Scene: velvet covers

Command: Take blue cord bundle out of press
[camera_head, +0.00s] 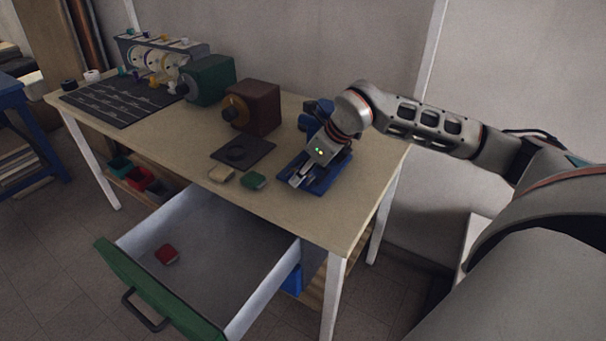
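My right gripper (298,181) comes in from the right and points down over the blue plate (334,181) at the right end of the table. Its fingertips are close above the plate or touching it; I cannot tell which. Whether the fingers are apart or closed on something is too small to tell. A blue block-like body (306,123), possibly the press, stands just behind my gripper and is mostly hidden by it. I cannot make out a blue cord bundle; the gripper and wrist cover that spot. My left gripper is not in view.
A dark red machine (262,106) and a green machine (207,80) stand left of my gripper. A green block (253,181) and a beige block (221,174) lie near the table's front edge. An open drawer (215,225) holding a red block (166,254) juts out in front.

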